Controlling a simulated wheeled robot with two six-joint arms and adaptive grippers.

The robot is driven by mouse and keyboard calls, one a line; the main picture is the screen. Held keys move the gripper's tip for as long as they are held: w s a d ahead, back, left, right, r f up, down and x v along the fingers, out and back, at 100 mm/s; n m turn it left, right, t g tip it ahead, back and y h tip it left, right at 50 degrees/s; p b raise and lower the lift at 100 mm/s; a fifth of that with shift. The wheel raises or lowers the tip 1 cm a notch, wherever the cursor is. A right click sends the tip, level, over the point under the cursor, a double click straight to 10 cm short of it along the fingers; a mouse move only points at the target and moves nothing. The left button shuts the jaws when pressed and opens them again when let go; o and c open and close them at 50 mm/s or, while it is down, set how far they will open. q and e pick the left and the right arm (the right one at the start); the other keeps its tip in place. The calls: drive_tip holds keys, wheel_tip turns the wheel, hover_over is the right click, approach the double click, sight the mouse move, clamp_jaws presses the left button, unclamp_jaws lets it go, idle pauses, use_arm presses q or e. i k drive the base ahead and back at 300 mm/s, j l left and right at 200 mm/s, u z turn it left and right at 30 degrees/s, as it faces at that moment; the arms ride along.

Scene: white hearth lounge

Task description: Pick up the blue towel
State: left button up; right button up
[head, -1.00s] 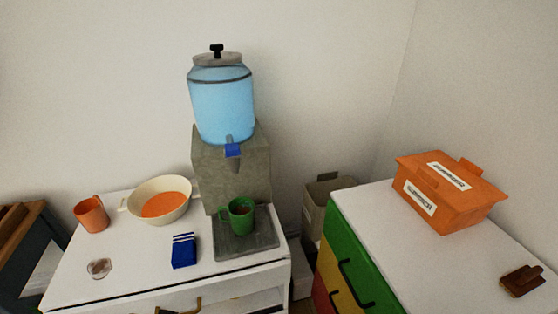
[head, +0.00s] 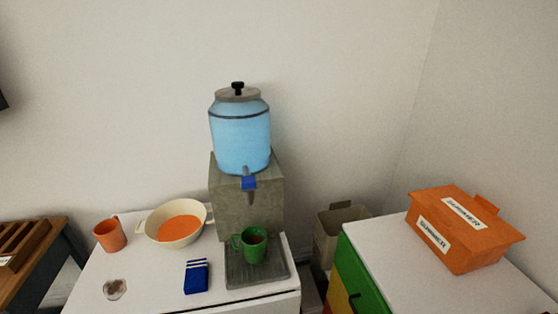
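The blue towel (head: 196,278) lies folded on the white cabinet top (head: 150,289), near its front edge. It has white stripes at its far end. It lies to the left of the grey drip tray and in front of the cream bowl. Neither of my grippers shows in the head view, and nothing is touching the towel.
A water dispenser (head: 241,135) stands behind a green mug (head: 252,245). An orange box (head: 463,230) stands on the right cabinet; a bin (head: 330,236) is between.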

sight(196, 278)
drive_tip(key=j+u, duration=0.1)
drive_tip(key=u, duration=1.05)
